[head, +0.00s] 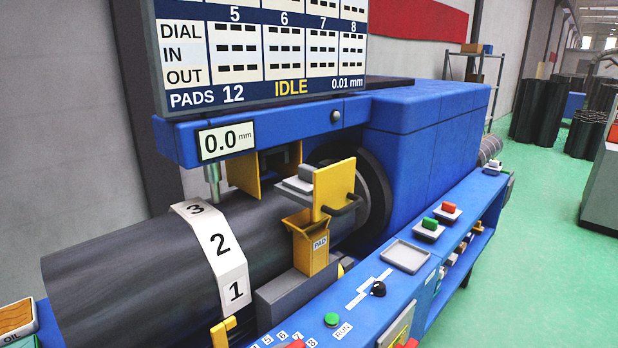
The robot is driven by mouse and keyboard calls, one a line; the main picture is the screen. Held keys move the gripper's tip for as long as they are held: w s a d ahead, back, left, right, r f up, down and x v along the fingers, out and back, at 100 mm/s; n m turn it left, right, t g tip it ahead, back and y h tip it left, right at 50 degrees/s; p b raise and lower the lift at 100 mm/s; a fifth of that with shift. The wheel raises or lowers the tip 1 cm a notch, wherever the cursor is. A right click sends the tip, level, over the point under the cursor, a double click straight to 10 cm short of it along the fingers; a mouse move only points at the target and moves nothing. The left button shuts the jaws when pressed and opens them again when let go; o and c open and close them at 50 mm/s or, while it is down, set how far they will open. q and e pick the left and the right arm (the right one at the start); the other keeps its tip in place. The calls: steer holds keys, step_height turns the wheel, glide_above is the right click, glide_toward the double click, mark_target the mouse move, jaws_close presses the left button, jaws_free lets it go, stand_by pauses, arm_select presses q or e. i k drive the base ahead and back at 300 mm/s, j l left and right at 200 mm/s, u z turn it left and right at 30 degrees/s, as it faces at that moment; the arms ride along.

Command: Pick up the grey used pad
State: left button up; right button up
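A small grey block (307,173), which looks like the used pad, sits on a pale plate (297,186) against the upright yellow bracket (334,190) of the blue machine. I cannot tell whether it is fixed there. A yellow holder marked PAD (311,242) stands just below it, in front of the dark cylinder (130,265). The holder's inside is mostly hidden. Neither of my grippers is in view.
A black handle (343,206) juts from the bracket. A shallow, empty grey tray (405,256) lies on the blue front ledge, near a black knob (378,289) and green and red buttons. A probe (213,185) hangs over the cylinder.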

mark_target(303, 183)
steer(key=k+l, duration=0.1)
steer(key=k, duration=0.35)
steer(key=i+l+u, duration=0.15)
steer(key=l, duration=0.45)
steer(key=i+l+u, duration=0.1)
steer(key=l, duration=0.55)
steer(key=i+l+u, duration=0.15)
steer(key=l, duration=0.5)
steer(key=i+l+u, duration=0.15)
steer(key=l, duration=0.55)
